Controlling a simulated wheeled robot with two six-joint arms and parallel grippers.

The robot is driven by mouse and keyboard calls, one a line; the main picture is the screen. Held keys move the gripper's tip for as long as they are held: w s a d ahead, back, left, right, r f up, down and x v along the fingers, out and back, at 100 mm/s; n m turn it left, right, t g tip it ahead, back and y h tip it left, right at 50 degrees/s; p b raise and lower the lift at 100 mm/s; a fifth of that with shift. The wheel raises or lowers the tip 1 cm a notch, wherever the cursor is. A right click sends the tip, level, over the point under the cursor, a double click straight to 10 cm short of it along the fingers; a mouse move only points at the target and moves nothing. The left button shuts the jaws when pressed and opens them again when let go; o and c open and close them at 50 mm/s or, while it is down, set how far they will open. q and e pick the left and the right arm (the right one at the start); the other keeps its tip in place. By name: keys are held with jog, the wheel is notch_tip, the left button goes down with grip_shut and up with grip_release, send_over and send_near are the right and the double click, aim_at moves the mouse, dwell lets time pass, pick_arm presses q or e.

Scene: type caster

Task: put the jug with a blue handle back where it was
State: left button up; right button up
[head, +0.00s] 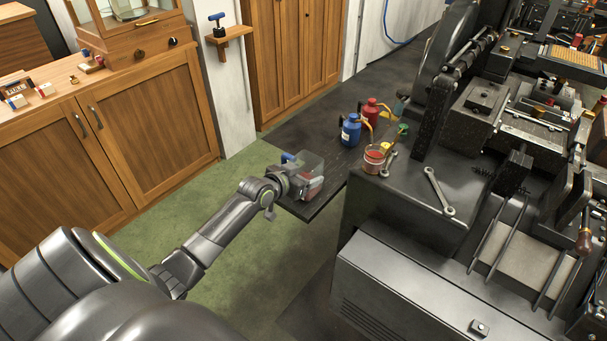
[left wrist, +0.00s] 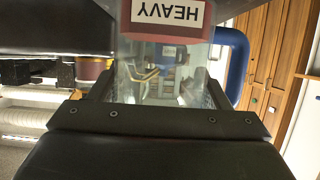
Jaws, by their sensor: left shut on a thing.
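The jug with a blue handle (head: 310,161) is clear-walled with a reddish part low down, at the near end of a dark narrow shelf (head: 318,205). Its blue handle (head: 288,157) is on the left side. My left gripper (head: 303,186) is shut on the jug; its fingertips are partly hidden by the jug and wrist. I cannot tell whether the jug's base touches the shelf. In the left wrist view the jug (left wrist: 150,82) fills the middle, with a red-edged HEAVY label (left wrist: 172,14) and the blue handle (left wrist: 235,62) at right. My right gripper is out of view.
Farther along the shelf stand a blue can (head: 350,132) and a red can (head: 371,109). A red-filled pot (head: 374,160) and a spanner (head: 438,190) are on the dark machine at right. Wooden cabinets (head: 140,140) stand at left; green floor lies between.

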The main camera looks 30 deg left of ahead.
pick_arm(q)
jog(key=shift+f, duration=0.1)
jog(key=o, duration=1.2)
jog(key=shift+c, duration=0.2)
jog(key=shift+r, duration=0.25)
jog(key=shift+s, duration=0.4)
jog(key=v, duration=1.1)
jog(key=shift+p, duration=0.3)
jog(key=shift+s, duration=0.1)
